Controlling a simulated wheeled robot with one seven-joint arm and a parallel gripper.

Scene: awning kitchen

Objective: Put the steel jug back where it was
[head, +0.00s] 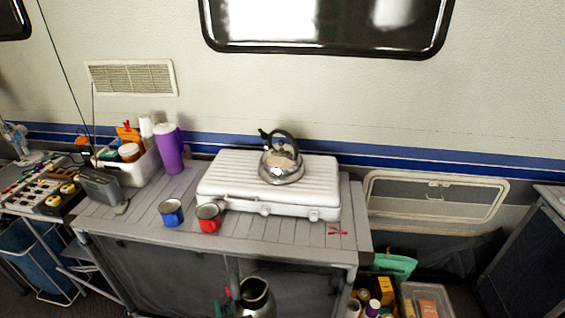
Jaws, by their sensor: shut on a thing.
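The steel jug (256,297) is at the bottom edge of the head view, in front of the grey table. Its dark open mouth faces up and its lower part is cut off by the frame. My gripper (226,303) shows only in small part at the jug's left side, shut on it. The exact grip is hard to make out.
The grey slatted table (135,222) holds a blue mug (171,213), a red mug (208,218), a purple jug (170,150) and a white case (225,182) bearing a steel kettle (281,163). Bare slats show around the mugs. Crates (428,291) stand at lower right.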

